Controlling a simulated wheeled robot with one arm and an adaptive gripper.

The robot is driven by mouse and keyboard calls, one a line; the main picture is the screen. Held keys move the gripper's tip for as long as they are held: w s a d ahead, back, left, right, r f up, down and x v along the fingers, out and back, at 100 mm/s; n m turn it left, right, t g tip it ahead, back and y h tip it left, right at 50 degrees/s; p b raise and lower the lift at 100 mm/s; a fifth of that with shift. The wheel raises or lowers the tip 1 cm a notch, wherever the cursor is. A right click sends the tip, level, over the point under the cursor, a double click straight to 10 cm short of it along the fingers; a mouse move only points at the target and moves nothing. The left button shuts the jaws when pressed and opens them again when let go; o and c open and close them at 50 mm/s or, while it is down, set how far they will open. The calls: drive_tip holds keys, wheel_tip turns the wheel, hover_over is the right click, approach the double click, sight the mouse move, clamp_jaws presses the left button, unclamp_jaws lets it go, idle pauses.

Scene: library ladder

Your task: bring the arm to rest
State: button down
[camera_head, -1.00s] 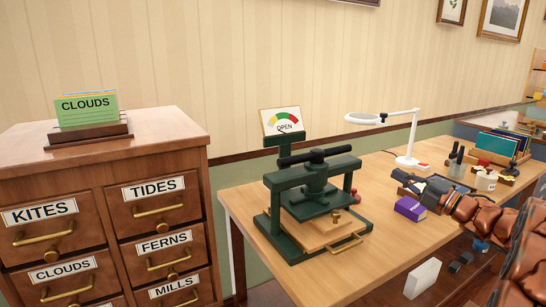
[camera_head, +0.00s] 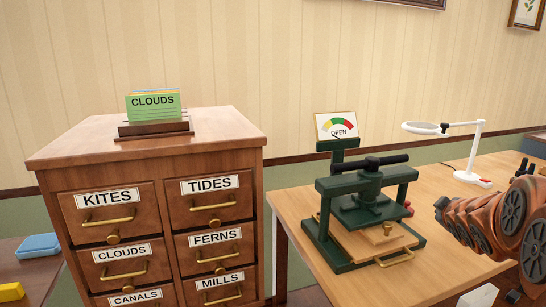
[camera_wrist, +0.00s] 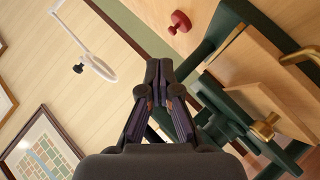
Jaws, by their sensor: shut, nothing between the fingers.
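My gripper (camera_wrist: 158,72) is shut and empty in the wrist view, its two dark fingers together. Beyond it in that view are the green press (camera_wrist: 240,60) and a red knob (camera_wrist: 180,22). In the head view, my copper-coloured arm enters at the right edge, beside the press (camera_head: 365,200) on the desk.
A wooden drawer cabinet (camera_head: 155,150) stands at the left, with a green CLOUDS card holder (camera_head: 154,105) on top. A white lamp (camera_head: 470,160) stands on the desk (camera_head: 300,205). A blue box (camera_head: 38,246) lies far left.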

drive_tip(key=s+a+f+m+g, duration=0.1)
drive_tip(key=s+a+f+g, duration=0.1)
drive_tip(key=s+a, duration=0.1)
drive_tip(key=s+a+f+m+g, duration=0.1)
drive_tip(key=s+a+f, duration=0.2)
drive_tip(key=s, duration=0.2)
drive_tip(key=s+a+f+m+g, duration=0.1)
drive_tip(key=s+a+f+g, duration=0.1)
drive_tip(key=s+f, duration=0.1)
drive_tip(key=shift+s+a+f+m+g+y, duration=0.1)
drive_tip(key=shift+s+a+m+g+y, duration=0.1)
drive_tip(key=shift+s, duration=0.25)
drive_tip(key=shift+s+a+f+m+g+y, duration=0.1)
drive_tip(key=shift+s+a+m+y, duration=0.1)
drive_tip(key=shift+s, duration=0.25)
drive_tip(key=s+a+f+m+g+y, duration=0.1)
drive_tip(key=s+a+f+g, duration=0.15)
drive_tip(key=s+a, duration=0.55)
drive_tip(key=s+a+f+m+g+y, duration=0.15)
drive_tip(key=s+a+g, duration=0.25)
drive_tip(key=s, duration=0.8)
drive_tip(key=s+a+f+g+y, duration=0.1)
drive_tip(key=s+a+f+g, duration=0.3)
drive_tip(key=s, duration=0.6)
wheel_tip(320, 180, up, 22)
drive_tip(key=a+t+p, duration=0.1)
drive_tip(key=t+p, duration=0.1)
drive_tip(key=p, duration=1.7)
drive_tip(key=shift+w+r, duration=0.2)
drive_tip(key=shift+w, duration=0.1)
